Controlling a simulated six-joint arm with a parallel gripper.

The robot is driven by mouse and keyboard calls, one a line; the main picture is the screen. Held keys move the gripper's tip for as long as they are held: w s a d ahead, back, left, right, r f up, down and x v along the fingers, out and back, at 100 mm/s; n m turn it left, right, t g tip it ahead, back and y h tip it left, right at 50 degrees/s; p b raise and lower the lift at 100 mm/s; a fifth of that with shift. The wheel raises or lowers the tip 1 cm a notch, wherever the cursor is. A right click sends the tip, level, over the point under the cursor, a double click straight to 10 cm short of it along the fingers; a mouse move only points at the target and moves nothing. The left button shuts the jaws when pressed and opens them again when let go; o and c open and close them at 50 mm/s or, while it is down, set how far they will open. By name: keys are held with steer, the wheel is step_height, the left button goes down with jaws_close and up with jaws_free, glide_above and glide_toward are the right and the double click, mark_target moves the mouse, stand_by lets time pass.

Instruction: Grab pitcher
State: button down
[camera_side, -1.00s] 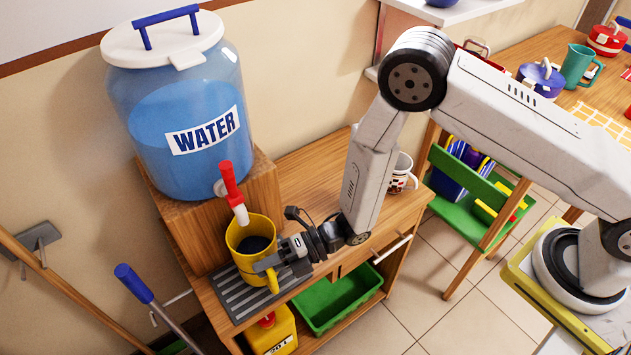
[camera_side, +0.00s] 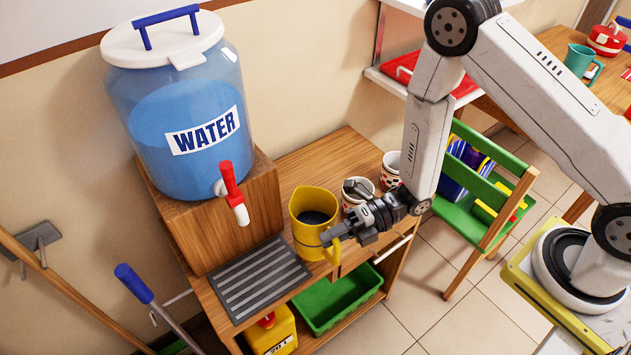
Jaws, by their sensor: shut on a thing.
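The yellow pitcher (camera_side: 305,236) is upright, with dark liquid or a dark interior showing inside. It is at the right edge of the grey drip tray, over the wooden cabinet top. My gripper (camera_side: 338,236) is shut on the pitcher, reaching it from the right at its handle side. The fingers hide part of the handle. I cannot tell whether the pitcher's base touches the cabinet top.
The blue water dispenser (camera_side: 178,125) with its red tap (camera_side: 230,185) stands on a wooden block at left. The slatted drip tray (camera_side: 262,281) is bare. Patterned mugs (camera_side: 391,168) stand close behind my gripper. A green bin (camera_side: 338,300) sits below.

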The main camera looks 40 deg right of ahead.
steer(key=shift+f+v, duration=0.25)
steer(key=shift+v, duration=0.95)
steer(key=shift+f+v, duration=0.2)
steer(key=shift+v, duration=1.05)
steer(key=shift+d, duration=0.1)
steer(key=shift+r, duration=0.15)
